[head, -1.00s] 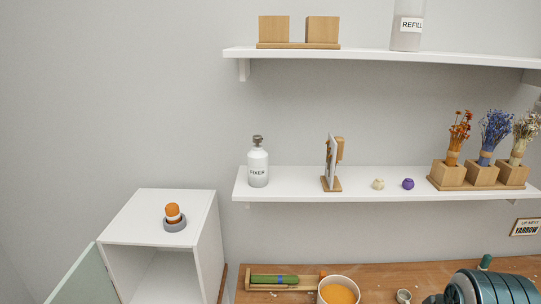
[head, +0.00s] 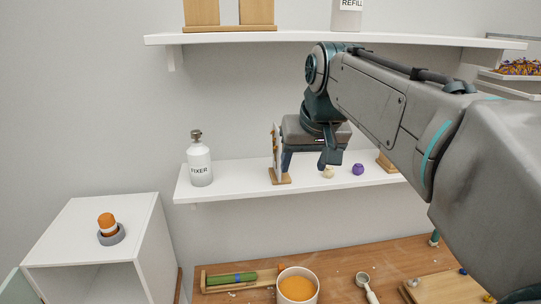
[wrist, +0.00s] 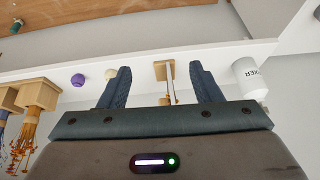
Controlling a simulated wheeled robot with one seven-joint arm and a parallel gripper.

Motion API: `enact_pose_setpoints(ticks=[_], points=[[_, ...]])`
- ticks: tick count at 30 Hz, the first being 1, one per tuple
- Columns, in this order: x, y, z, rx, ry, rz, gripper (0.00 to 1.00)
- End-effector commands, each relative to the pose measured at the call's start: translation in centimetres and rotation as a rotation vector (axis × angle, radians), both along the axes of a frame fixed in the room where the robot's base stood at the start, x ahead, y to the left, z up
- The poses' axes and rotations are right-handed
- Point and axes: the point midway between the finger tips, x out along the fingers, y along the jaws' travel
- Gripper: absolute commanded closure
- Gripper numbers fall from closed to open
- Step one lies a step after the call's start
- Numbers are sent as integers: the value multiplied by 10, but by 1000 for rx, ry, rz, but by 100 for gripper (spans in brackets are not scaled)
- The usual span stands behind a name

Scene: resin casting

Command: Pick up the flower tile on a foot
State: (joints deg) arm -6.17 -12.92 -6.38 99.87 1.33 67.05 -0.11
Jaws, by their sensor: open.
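The flower tile (head: 276,147) stands upright on its wooden foot (head: 281,177) on the middle shelf, seen almost edge-on in the head view. Part of it is hidden by my gripper (head: 307,164), which is at the shelf from the right. In the wrist view, which is upside down, the foot (wrist: 158,72) and the thin tile (wrist: 171,84) lie between the two spread fingers of my gripper (wrist: 160,68). The fingers are open and hold nothing. I cannot tell whether either one touches the tile.
The FIXER bottle (head: 199,160) stands left of the tile. A cream ball (head: 328,172) and a purple ball (head: 358,169) sit to its right. Wooden flower holders (wrist: 40,94) are farther along the shelf. An upper shelf (head: 230,38) runs above. A white cabinet (head: 90,230) stands lower left.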

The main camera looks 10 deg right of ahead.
Motion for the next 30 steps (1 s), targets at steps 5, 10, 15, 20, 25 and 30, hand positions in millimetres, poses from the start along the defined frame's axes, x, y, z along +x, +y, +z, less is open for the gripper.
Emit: enact_pose_setpoints(ticks=[5, 10, 15, 20, 25, 30], points=[[50, -1, 40, -8, -23, -6, 42], [88, 3, 70, -23, -44, -7, 42], [110, 8, 88, -39, -60, -5, 42], [120, 12, 94, -46, -67, -4, 42], [132, 11, 74, -47, -63, -4, 42], [149, 11, 45, -47, -64, -4, 42]])
